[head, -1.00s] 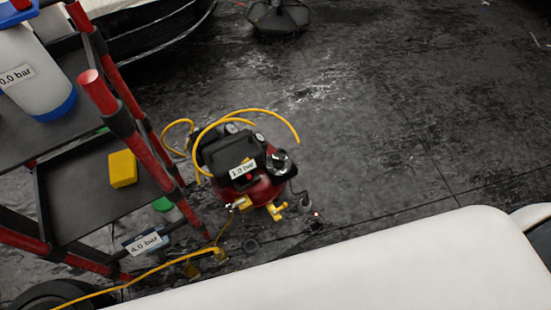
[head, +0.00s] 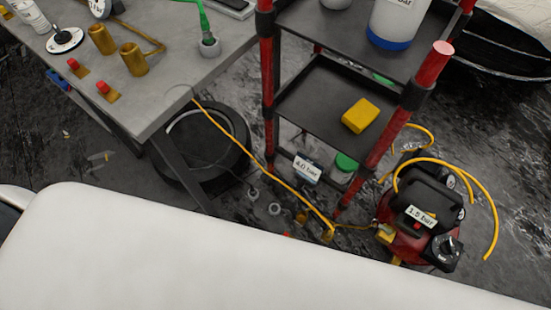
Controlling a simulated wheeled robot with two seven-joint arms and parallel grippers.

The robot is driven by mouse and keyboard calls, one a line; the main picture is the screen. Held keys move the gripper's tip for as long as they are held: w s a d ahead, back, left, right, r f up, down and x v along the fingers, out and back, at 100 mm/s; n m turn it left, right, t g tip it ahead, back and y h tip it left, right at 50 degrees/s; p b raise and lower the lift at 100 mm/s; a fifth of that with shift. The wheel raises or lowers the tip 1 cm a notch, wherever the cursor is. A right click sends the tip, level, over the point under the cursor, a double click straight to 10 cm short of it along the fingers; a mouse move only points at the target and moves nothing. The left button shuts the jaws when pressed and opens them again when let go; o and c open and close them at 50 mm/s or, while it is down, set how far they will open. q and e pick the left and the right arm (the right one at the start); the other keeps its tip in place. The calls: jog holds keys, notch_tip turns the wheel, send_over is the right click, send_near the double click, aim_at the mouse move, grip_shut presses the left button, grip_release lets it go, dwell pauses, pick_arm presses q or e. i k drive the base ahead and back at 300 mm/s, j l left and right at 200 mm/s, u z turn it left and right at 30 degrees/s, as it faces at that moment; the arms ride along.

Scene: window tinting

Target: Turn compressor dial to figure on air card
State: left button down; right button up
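The compressor (head: 403,246) is a red and black machine on the floor at the lower right of the head view. A white label (head: 421,217) on it reads 1.5 bar. A dark round knob (head: 443,250), which looks like the dial, sits at its front right. I cannot read any marks on it. A separate label (head: 307,169) by the foot of the cart reads 4.0 bar. I see no card that I can clearly identify as the air card. Neither gripper is in view.
A red-framed cart (head: 268,85) stands left of the compressor, with a yellow block (head: 360,116) on its lower shelf. A yellow hose (head: 240,135) runs from the grey workbench (head: 185,85) side to the compressor.

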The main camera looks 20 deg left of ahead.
aim_at(447, 247)
jog(key=k+l+u, duration=0.1)
jog(key=k+l, duration=0.3)
jog(key=l, duration=0.3)
jog(key=k+l+u, duration=0.15)
jog(key=k+l, duration=0.15)
jog(key=l, duration=0.25)
jog(key=k+l, duration=0.35)
jog(key=l, duration=0.2)
jog(key=k+l+u, duration=0.15)
jog(key=k+l, duration=0.2)
jog(key=l, duration=0.2)
